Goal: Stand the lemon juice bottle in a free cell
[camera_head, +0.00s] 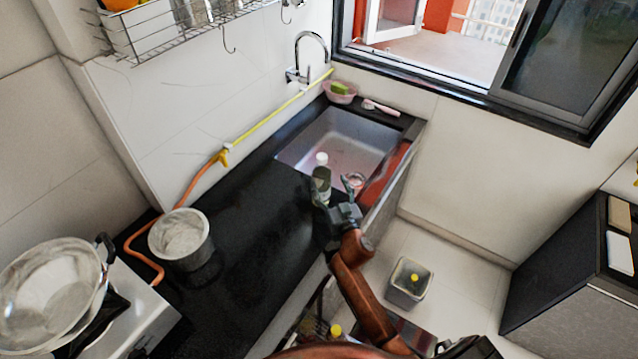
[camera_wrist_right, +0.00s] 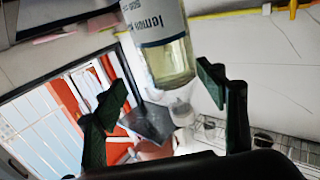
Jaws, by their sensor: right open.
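The lemon juice bottle (camera_head: 321,182), pale green with a white cap and white label, stands upright on the black counter beside the sink's near edge. My right gripper (camera_head: 336,193) is open right at it. In the right wrist view the bottle (camera_wrist_right: 165,55) appears upside down, its lower end between the two spread dark green fingers (camera_wrist_right: 165,82), with gaps on both sides. No cell is clearly visible; a grey open bin (camera_head: 394,288) on the floor holds something with a yellow top. My left gripper is not in view.
The sink (camera_head: 350,140) lies just beyond the bottle. A metal pot (camera_head: 180,243) with an orange hose beside it stands on the counter at left. A strainer (camera_head: 50,280) is over the stove. The counter between pot and bottle is clear. A yellow-capped item (camera_head: 336,330) shows below the counter.

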